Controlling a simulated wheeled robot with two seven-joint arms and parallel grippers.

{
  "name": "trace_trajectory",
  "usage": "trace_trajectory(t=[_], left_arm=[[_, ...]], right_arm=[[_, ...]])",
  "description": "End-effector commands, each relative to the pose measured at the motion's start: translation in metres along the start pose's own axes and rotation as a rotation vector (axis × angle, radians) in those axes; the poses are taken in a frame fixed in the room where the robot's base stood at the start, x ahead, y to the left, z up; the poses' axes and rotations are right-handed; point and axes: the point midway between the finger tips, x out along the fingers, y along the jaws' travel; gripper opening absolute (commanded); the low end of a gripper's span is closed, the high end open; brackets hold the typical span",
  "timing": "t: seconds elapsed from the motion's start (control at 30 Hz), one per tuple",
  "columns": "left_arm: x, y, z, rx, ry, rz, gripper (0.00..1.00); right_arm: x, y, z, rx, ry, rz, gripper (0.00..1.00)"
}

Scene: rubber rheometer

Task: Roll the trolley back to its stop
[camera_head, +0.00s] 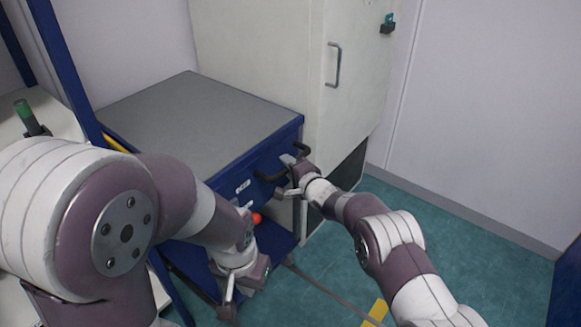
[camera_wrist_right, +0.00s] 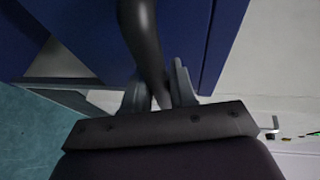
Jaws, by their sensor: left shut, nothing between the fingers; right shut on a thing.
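The trolley (camera_head: 190,115) is a blue cart with a grey top, standing against the tall white cabinet. Its dark handle (camera_head: 268,177) is on the front side. My right gripper (camera_head: 290,180) is shut on this handle. In the right wrist view the fingers (camera_wrist_right: 158,92) straddle the dark bar (camera_wrist_right: 143,35), with the trolley's blue side behind it. My left gripper (camera_head: 229,305) is shut and empty, low in front of the trolley's lower part. My left arm hides part of the trolley's left and front sides. No stop can be made out.
The white cabinet (camera_head: 285,50) with a grey door handle (camera_head: 334,65) stands behind and right of the trolley. A blue frame post (camera_head: 62,60) is at left. Teal floor (camera_head: 480,260) is clear at right, with a yellow mark (camera_head: 376,312).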

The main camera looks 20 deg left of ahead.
Motion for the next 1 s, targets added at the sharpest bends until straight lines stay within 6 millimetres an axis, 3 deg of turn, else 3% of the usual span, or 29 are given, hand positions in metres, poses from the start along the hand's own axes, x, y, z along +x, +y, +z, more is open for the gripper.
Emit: trace_trajectory(t=[0.17,0.2,0.27,0.53,0.67,1.0], left_arm=[[0.000,0.000,0.000,0.000,0.000,0.000,0.00],[0.000,0.000,0.000,0.000,0.000,0.000,0.00],[0.000,0.000,0.000,0.000,0.000,0.000,0.00],[0.000,0.000,0.000,0.000,0.000,0.000,0.00],[-0.005,0.000,-0.001,0.000,0.000,0.000,0.00],[-0.022,0.000,-0.003,0.000,0.000,0.000,0.00]], right_arm=[[0.001,-0.004,0.001,0.000,-0.001,-0.007,0.00],[0.001,-0.004,0.001,0.000,-0.001,-0.008,0.32],[0.001,-0.004,0.001,-0.001,-0.001,-0.007,0.46],[0.000,-0.003,0.000,0.000,-0.001,-0.005,0.46],[-0.011,-0.005,0.000,0.000,-0.002,-0.003,0.46],[-0.091,-0.005,0.000,0.000,-0.001,-0.003,0.46]])
